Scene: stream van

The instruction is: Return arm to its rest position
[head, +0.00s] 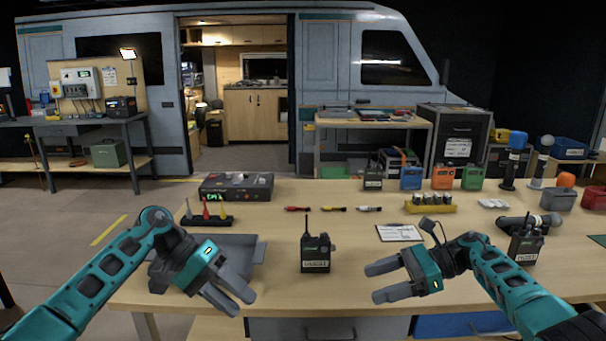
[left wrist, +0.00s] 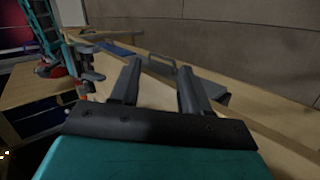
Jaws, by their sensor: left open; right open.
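My left gripper (head: 232,295) is open and empty above the front left of the wooden table (head: 270,225), just in front of a grey tray (head: 258,250). Its two parted fingers also show in the left wrist view (left wrist: 158,85), with nothing between them. My right gripper (head: 372,283) is open and empty over the front middle of the table, its fingers pointing left. A black handheld radio (head: 316,253) stands upright on the table between the two grippers and touches neither.
A clipboard (head: 399,233) lies behind my right gripper. A second radio (head: 526,245) stands close to my right forearm. A small rack with coloured pointed items (head: 207,221) and a black box (head: 236,187) sit behind the tray. The table between the grippers is mostly clear.

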